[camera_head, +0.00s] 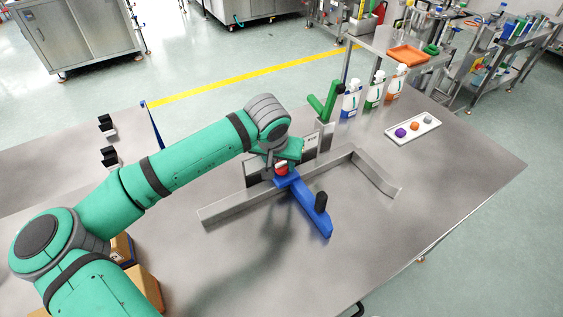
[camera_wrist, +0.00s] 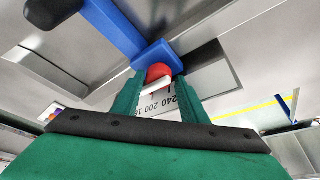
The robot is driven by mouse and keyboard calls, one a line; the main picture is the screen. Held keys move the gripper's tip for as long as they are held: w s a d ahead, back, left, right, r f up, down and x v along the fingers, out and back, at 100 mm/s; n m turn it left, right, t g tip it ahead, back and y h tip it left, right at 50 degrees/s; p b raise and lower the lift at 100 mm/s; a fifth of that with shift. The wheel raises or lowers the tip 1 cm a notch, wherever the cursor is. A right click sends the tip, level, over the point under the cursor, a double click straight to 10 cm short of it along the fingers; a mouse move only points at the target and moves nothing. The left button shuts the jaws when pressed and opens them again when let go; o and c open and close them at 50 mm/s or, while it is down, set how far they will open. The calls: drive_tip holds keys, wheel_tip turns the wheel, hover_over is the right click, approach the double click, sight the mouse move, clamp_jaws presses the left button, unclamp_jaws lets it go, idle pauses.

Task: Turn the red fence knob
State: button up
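The red fence knob (camera_head: 281,169) sits at the end of a blue arm (camera_head: 311,212) on the table, partly hidden by my gripper in the head view. In the wrist view the red knob (camera_wrist: 158,72) shows between the tips of my two green fingers. My gripper (camera_head: 284,160) is at the knob, and it also shows in the wrist view (camera_wrist: 159,82). The fingers are apart, one on each side of the knob, with little or no gap. I cannot tell whether they press on it. A white scale plate (camera_wrist: 160,103) with numbers lies behind the fingers.
A grey metal fence (camera_head: 240,203) runs under the blue arm, which carries a black handle (camera_head: 321,201). A green lever (camera_head: 327,101), several bottles (camera_head: 351,100) and a white tray (camera_head: 413,128) stand farther back. The table's right side is clear.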

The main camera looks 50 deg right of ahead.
drive_tip(key=shift+s, duration=0.1)
drive_tip(key=c, duration=0.7)
drive_tip(key=shift+c, duration=0.2)
drive_tip(key=shift+m, duration=0.3)
drive_tip(key=m+g, duration=0.1)
drive_tip(key=m, duration=0.2)
drive_tip(key=shift+g+h, duration=0.3)
drive_tip(key=shift+w+m+g, duration=0.15)
drive_tip(key=shift+m+g, duration=0.2)
drive_tip(key=shift+m, duration=0.6)
drive_tip(key=shift+w+m+g, duration=0.1)
drive_tip(key=shift+m+g, duration=0.25)
drive_tip(key=shift+m, duration=0.6)
